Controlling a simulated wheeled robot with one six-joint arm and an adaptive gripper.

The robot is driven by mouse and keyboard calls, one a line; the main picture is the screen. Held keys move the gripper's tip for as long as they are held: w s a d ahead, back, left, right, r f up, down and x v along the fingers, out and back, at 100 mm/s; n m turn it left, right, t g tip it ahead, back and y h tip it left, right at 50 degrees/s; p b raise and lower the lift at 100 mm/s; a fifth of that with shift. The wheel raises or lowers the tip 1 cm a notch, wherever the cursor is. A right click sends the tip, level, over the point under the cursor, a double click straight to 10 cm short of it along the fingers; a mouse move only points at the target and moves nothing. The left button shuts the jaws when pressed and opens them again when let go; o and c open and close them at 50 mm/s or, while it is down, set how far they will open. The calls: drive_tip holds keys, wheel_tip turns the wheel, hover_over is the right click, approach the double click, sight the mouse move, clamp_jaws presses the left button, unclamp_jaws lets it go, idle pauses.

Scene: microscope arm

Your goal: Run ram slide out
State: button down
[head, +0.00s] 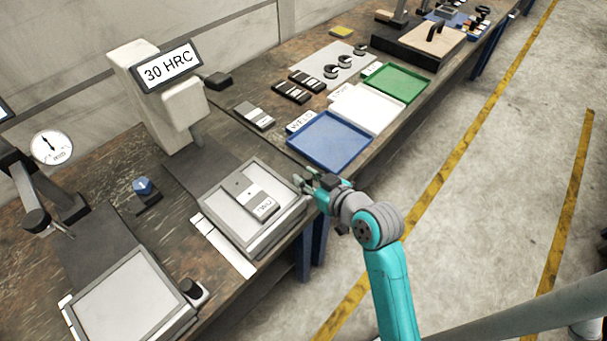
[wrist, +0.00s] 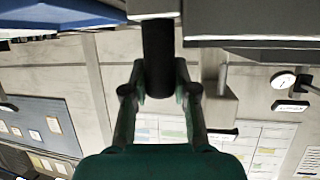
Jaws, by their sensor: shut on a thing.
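The slide (head: 205,208) under the hardness tester (head: 160,95) is a grey plate at the table's front edge. A grey sample block with printed marks (head: 258,203) lies on it. My gripper (head: 308,183) is at the slide's right front corner. In the wrist view, my gripper (wrist: 160,88) is shut on a dark cylindrical knob (wrist: 158,45), one finger on each side. The knob is hidden behind the fingers in the head view. The tester's sign (head: 168,68) reads 30 HRC.
A second slide (head: 130,298) with a black knob (head: 191,289) stands at lower left near a dial gauge (head: 51,147). A blue tray (head: 330,140), a white tray (head: 368,108) and a green tray (head: 397,83) line the bench to the right. Floor beside the bench is clear.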

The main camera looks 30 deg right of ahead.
drive_tip(key=shift+s, duration=0.1)
drive_tip(key=c, duration=0.9)
unclamp_jaws()
drive_tip(key=shift+d, duration=0.1)
drive_tip(key=shift+s, duration=0.15)
drive_tip(key=v, duration=0.7)
drive_tip(key=shift+s+r, duration=0.1)
drive_tip(key=shift+s, duration=0.05)
drive_tip(key=s+a+f+m+h, duration=0.15)
drive_tip(key=s+f, duration=0.25)
drive_tip(key=s, duration=0.5)
drive_tip(key=s+a+f+m+h, duration=0.1)
drive_tip(key=s+a+f, duration=0.3)
drive_tip(key=s, duration=0.6)
drive_tip(key=shift+n+t+y, duration=0.45)
drive_tip(key=shift+n+t, duration=0.1)
drive_tip(key=shift+t, duration=0.15)
drive_tip(key=v, duration=0.6)
drive_tip(key=a+f+v, duration=0.1)
drive_tip(key=v, duration=0.3)
drive_tip(key=shift+s, duration=0.2)
